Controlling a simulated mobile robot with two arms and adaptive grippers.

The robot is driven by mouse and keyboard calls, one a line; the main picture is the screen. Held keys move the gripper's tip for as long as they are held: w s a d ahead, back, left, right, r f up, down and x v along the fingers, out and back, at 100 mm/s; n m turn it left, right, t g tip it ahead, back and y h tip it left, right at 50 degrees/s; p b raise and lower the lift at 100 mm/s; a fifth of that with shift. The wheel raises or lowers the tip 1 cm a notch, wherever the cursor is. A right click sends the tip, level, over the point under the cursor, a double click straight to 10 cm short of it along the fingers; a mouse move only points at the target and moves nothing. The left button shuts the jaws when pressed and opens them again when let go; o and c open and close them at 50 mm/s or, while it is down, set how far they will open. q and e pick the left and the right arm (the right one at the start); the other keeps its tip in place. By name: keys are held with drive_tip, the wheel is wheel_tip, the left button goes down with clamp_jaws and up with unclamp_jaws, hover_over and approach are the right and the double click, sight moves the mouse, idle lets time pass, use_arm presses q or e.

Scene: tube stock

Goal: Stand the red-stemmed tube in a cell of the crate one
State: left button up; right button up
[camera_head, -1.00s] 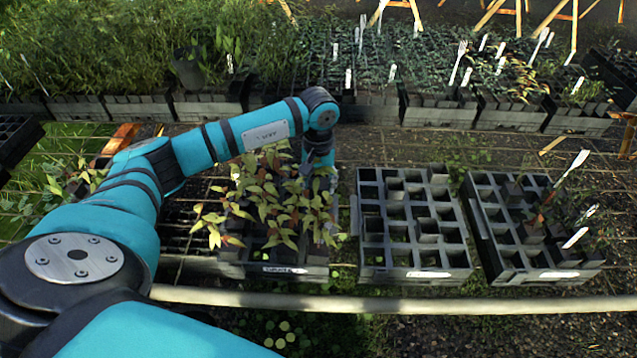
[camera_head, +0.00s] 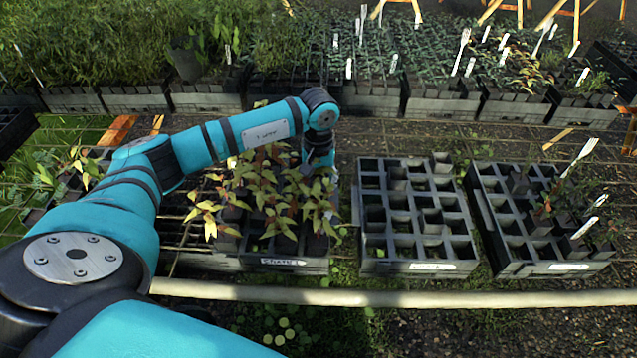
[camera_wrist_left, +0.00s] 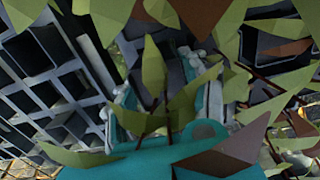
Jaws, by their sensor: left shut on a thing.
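Several plants with green and reddish-brown leaves (camera_head: 263,180) rise over the left crate (camera_head: 246,262). Its front label (camera_head: 283,261) is too small to read surely. My left gripper (camera_head: 318,186) is among the leaves on that crate's right side, its jaws mostly hidden. In the left wrist view, its two pale fingers (camera_wrist_left: 165,95) are shut around a leafy plant with a thin reddish stem (camera_wrist_left: 146,121). This looks like the red-stemmed tube; its pot is hidden by leaves. I cannot tell which crate is crate one. My right gripper is out of view.
The middle crate (camera_head: 400,268) has many open cells and some dark pots. The right crate (camera_head: 536,269) holds a few plants and white tags. A pale rail (camera_head: 400,294) runs along the front. Rows of planted crates (camera_head: 375,98) stand at the back.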

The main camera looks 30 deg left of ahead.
use_arm(q)
drive_tip(key=shift+f+b, duration=1.15)
drive_tip(key=shift+f, duration=0.25)
drive_tip(key=shift+f+b, duration=0.25)
drive_tip(key=shift+b, duration=0.1)
drive_tip(key=o, duration=1.4)
drive_tip(key=shift+c, duration=0.2)
wheel_tip(320, 180, up, 12)
drive_tip(key=shift+d+r, duration=0.1)
drive_tip(key=shift+d, duration=0.05)
